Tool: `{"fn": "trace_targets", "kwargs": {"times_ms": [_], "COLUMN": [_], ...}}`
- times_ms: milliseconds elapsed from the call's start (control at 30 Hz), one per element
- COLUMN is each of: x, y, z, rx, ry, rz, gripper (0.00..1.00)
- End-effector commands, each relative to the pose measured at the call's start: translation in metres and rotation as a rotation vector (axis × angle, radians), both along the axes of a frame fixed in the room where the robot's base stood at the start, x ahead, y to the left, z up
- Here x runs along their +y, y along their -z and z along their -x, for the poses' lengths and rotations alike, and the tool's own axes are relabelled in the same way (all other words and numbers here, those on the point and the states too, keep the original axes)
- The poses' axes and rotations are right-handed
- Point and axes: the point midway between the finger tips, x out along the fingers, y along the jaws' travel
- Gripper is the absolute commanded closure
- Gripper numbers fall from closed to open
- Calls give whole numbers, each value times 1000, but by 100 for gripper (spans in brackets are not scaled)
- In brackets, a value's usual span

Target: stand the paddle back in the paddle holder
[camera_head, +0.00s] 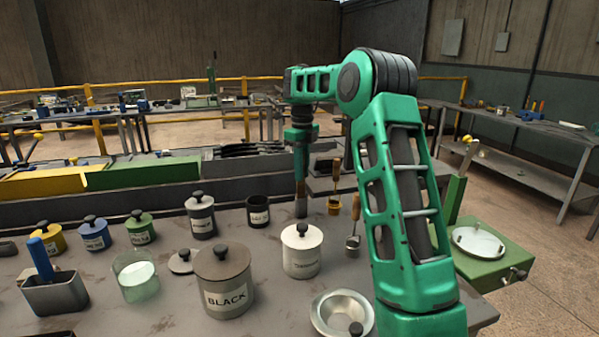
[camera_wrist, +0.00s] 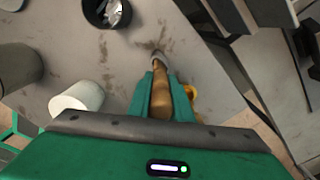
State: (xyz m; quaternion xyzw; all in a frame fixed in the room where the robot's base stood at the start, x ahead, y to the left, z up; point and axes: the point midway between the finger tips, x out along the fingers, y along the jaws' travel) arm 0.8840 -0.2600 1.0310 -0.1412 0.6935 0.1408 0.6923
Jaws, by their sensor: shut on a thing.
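My gripper (camera_wrist: 160,80) points down above the workbench, with its two green fingers closed around a brown handle, which I take to be the paddle (camera_wrist: 161,97). A grey end (camera_wrist: 157,58) shows past the fingers. In the head view the narrow grey lower part (camera_head: 301,207) hangs roughly upright below my gripper (camera_head: 301,175), behind the white lidded jar. I cannot tell whether it touches the bench. Which container is the paddle holder is not clear; a dark labelled cup (camera_head: 258,211) stands left of the gripper, and a grey box (camera_head: 58,296) holds a blue-handled tool at the left.
A white jar (camera_head: 302,257) and a large BLACK jar (camera_head: 223,287) stand close in front. A brass scoop (camera_head: 334,207) and a steel scoop (camera_head: 352,242), both wooden-handled, are just right. Small coloured jars, a glass beaker (camera_head: 138,282) and a metal bowl (camera_head: 342,312) crowd the bench.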

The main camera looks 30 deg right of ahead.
Motion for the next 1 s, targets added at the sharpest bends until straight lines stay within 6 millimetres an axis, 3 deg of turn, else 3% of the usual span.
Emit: {"fn": "trace_targets", "kwargs": {"times_ms": [1000], "x": [-1], "y": [18], "z": [0], "rx": [0], "ry": [1], "rz": [0], "gripper": [100]}}
